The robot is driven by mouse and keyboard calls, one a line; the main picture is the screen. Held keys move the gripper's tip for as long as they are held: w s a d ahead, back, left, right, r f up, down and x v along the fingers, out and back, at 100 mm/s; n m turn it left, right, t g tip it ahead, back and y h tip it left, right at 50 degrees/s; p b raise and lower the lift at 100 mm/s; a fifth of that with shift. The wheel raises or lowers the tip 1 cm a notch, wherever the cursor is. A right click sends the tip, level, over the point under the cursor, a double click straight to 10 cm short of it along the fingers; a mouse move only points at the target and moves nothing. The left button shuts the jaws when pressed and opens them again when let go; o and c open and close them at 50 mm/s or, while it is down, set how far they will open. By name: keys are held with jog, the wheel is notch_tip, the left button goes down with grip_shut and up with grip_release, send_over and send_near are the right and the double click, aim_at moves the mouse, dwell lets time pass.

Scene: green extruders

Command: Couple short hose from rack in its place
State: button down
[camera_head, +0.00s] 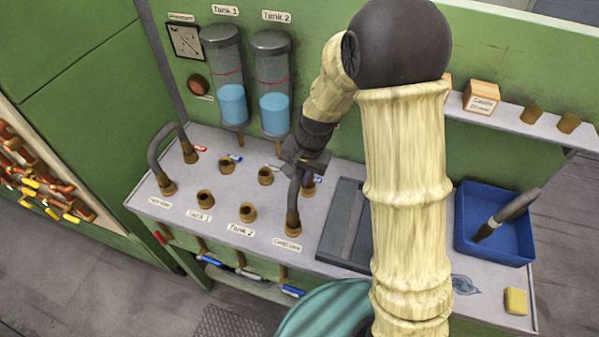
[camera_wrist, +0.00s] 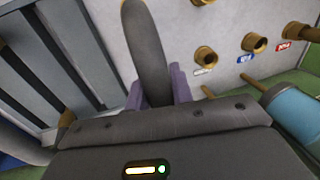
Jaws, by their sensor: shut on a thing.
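In the wrist view the hose (camera_wrist: 147,50) passes between the purple fingers (camera_wrist: 156,92).
Another grey hose (camera_head: 157,146) arches between two couplings on the left. Several free couplings (camera_head: 248,212) stand between. Two tanks (camera_head: 272,85) hang behind. A rack (camera_head: 40,185) stands left.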

jog(key=shift+f+b, duration=0.3)
jog(key=shift+f, duration=0.15)
jog(key=c, duration=1.1)
grip_release()
jog(key=shift+c, duration=0.2)
jog(key=s+d+r+b, duration=0.1)
jog(key=d+r+b, duration=0.1)
jog(key=r, duration=1.5)
jog(key=shift+d, duration=0.6)
jog(key=shift+s, duration=0.1)
